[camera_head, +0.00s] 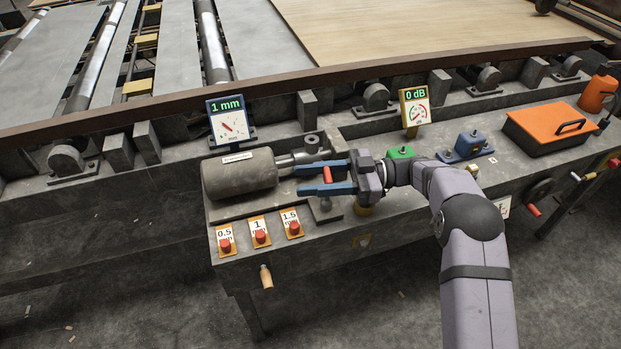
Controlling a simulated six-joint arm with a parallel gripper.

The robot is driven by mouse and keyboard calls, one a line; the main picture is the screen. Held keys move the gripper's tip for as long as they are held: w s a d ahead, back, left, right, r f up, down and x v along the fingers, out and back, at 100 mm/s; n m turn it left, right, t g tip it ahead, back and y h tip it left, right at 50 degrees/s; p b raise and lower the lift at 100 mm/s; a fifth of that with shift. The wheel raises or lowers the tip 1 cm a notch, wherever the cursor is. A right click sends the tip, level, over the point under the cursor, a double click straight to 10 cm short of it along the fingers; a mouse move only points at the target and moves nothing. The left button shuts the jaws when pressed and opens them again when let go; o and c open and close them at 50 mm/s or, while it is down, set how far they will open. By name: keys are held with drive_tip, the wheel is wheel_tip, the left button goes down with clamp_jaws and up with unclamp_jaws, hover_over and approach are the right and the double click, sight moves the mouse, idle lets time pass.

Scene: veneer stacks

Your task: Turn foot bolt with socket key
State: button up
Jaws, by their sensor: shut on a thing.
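The key's lower end is hard to make out. A small bolt-like part (326,204) shows just below the near finger. I cannot tell whether the key touches it. The fingers partly hide the motor's shaft and foot.
A gauge reading 1 mm (227,121) stands behind the motor, and a 0 dB gauge (415,107) stands farther right. Red buttons on plates marked 0.5, 1 and 1.5 (292,226) line the front edge. A green button box (400,152), a blue block (468,146) and an orange-lidded box (555,128) are rightward.

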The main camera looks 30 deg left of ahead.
drive_tip(key=shift+r+p, duration=1.1)
drive_tip(key=shift+r, duration=0.2)
idle(2.4)
wheel_tip(320, 180, up, 5)
drive_tip(key=p, duration=0.3)
drive_tip(key=shift+s+a+p, duration=0.1)
drive_tip(key=shift+p, duration=0.2)
